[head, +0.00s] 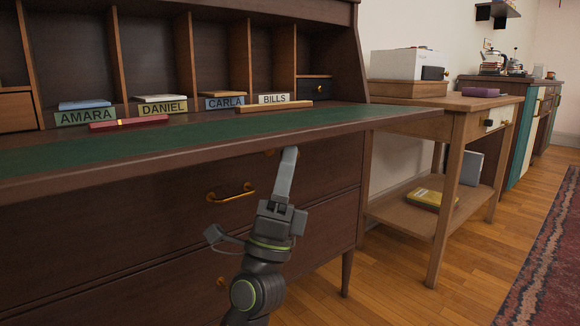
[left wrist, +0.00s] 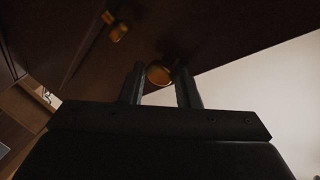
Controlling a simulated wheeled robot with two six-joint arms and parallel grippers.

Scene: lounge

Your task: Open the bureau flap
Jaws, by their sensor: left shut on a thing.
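The bureau flap (head: 200,138) is down and lies roughly level, its green writing surface facing up. Its front edge runs across the head view. My left gripper (head: 289,152) reaches up from below to the underside of this edge, near its right part. In the left wrist view the left gripper (left wrist: 160,82) is shut on a round brass knob (left wrist: 158,74), which sits between its fingers. In the head view the knob is mostly hidden by the finger and the flap. My right gripper is not in view.
Labelled pigeonholes (head: 160,60) stand behind the flap. Drawers with a brass handle (head: 231,193) are below. A wooden side table (head: 452,104) stands at right, with open floor in front.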

